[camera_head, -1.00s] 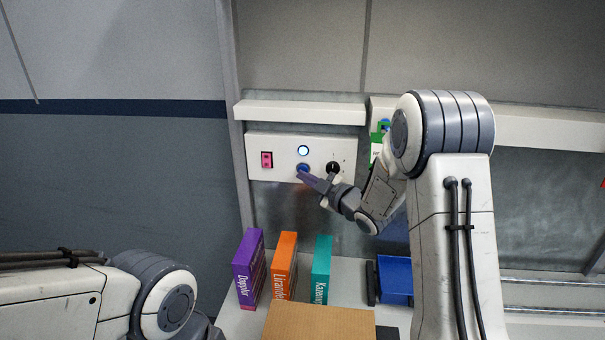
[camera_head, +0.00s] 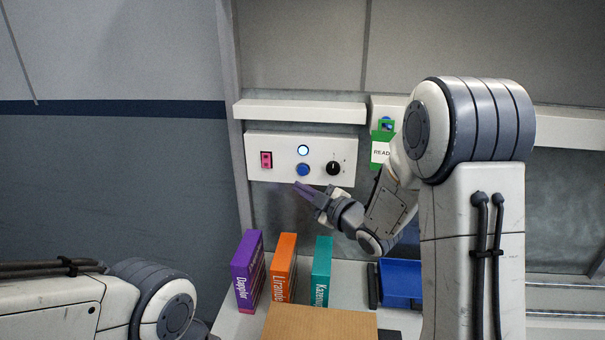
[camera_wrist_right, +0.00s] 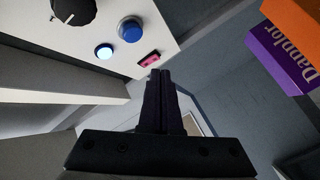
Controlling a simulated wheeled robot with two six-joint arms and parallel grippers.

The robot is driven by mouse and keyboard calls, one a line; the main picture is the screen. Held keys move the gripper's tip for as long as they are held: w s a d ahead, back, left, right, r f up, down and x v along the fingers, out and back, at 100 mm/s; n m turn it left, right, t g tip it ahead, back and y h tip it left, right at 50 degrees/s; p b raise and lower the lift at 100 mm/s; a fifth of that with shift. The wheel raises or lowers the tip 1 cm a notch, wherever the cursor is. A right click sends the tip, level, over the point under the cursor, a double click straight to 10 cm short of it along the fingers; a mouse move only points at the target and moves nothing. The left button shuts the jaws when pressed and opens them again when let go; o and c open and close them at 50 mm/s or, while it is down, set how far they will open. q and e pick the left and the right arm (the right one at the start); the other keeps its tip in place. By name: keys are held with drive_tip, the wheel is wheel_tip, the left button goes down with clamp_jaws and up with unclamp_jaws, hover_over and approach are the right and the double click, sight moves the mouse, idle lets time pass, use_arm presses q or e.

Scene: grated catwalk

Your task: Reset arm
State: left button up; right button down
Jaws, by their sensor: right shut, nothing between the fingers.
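My right gripper (camera_head: 304,190) is shut and empty. Its fingertips are just below the white control panel (camera_head: 277,171) in the head view, apart from the blue button (camera_head: 302,169). The panel also carries a lit round lamp (camera_head: 303,150), a black knob (camera_head: 333,168) and a pink switch (camera_head: 266,160). In the right wrist view the shut fingers (camera_wrist_right: 161,78) point up the picture, with the blue button (camera_wrist_right: 130,30) and the pink switch (camera_wrist_right: 149,58) beyond them. My left arm shows at the lower left; its gripper is out of frame.
Purple (camera_head: 247,270), orange (camera_head: 283,268) and teal (camera_head: 321,272) boxes stand on the shelf below the panel. A cardboard box (camera_head: 318,322) is in front of them. A blue bin (camera_head: 400,280) stands to the right.

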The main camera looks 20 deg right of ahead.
drive_tip(key=s+a+f+m+g+h, duration=0.4)
drive_tip(key=s+a+f+g, duration=0.15)
drive_tip(key=s+a, duration=0.4)
drive_tip(key=s+a+f+m+g+h, duration=0.1)
drive_tip(key=s+g, duration=0.4)
drive_tip(key=s, duration=0.8)
drive_tip(key=s+a+f+m+g, duration=0.1)
drive_tip(key=s+g, duration=0.4)
drive_tip(key=s, duration=0.9)
drive_tip(key=shift+s+f+m+h, duration=0.3)
drive_tip(key=shift+m+h, duration=0.1)
drive_tip(key=shift+m, duration=0.2)
drive_tip(key=shift+a, duration=0.1)
